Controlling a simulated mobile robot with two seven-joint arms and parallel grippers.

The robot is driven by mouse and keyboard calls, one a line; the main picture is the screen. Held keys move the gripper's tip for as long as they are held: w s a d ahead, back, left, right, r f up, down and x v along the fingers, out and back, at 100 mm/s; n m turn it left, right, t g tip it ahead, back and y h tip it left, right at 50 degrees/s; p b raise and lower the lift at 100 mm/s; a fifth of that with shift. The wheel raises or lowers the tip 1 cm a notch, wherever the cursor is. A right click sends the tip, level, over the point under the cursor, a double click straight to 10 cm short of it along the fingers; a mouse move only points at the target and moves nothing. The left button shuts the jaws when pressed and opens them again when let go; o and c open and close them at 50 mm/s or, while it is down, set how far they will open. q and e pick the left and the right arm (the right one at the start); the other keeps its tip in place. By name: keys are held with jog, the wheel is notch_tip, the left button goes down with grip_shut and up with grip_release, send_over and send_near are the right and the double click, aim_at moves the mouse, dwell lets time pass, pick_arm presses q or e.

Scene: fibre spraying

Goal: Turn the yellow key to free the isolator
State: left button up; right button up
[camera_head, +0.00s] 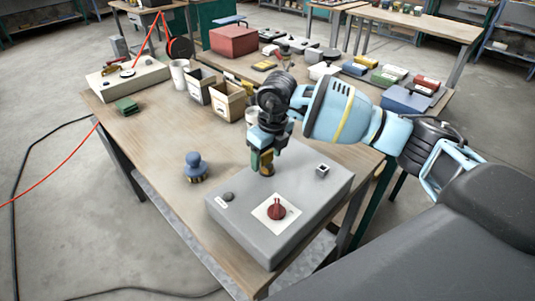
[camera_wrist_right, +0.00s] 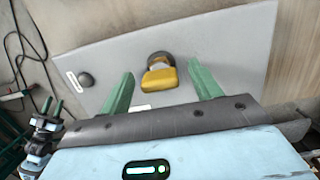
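The yellow key (camera_wrist_right: 160,78) sits in a dark round lock on the grey box (camera_head: 238,216). In the head view the key (camera_head: 267,168) is partly hidden by my right gripper (camera_head: 264,150), which points down over the box. In the wrist view my right gripper (camera_wrist_right: 162,88) is open, with its green fingers on either side of the key and gaps between. The red isolator handle (camera_head: 277,210) is on a white plate in front of the key. My left gripper (camera_wrist_right: 53,107) shows small at the left of the wrist view, its two green fingers apart and empty.
A dark button (camera_head: 228,196) and a small square fitting (camera_head: 322,170) are also on the box. Cardboard boxes (camera_head: 228,102) stand behind my gripper. The table's left front is bare.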

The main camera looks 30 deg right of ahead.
aim_at(268, 153)
dwell(0.3)
jog(key=shift+r, duration=0.1)
notch_tip(268, 153, up, 3)
jog(key=shift+s+r, duration=0.1)
jog(key=shift+s, duration=0.05)
jog(key=r, duration=0.3)
jog(key=shift+s+d+r, duration=0.15)
jog(key=shift+s+r, duration=0.1)
jog(key=shift+s, duration=0.05)
pick_arm(q)
jog(key=shift+s+a+f, duration=0.35)
jog(key=shift+s+f, duration=0.25)
jog(key=shift+f, duration=0.2)
pick_arm(e)
jog(key=shift+s+r, duration=0.1)
jog(key=shift+r, duration=0.35)
jog(key=shift+f, duration=0.1)
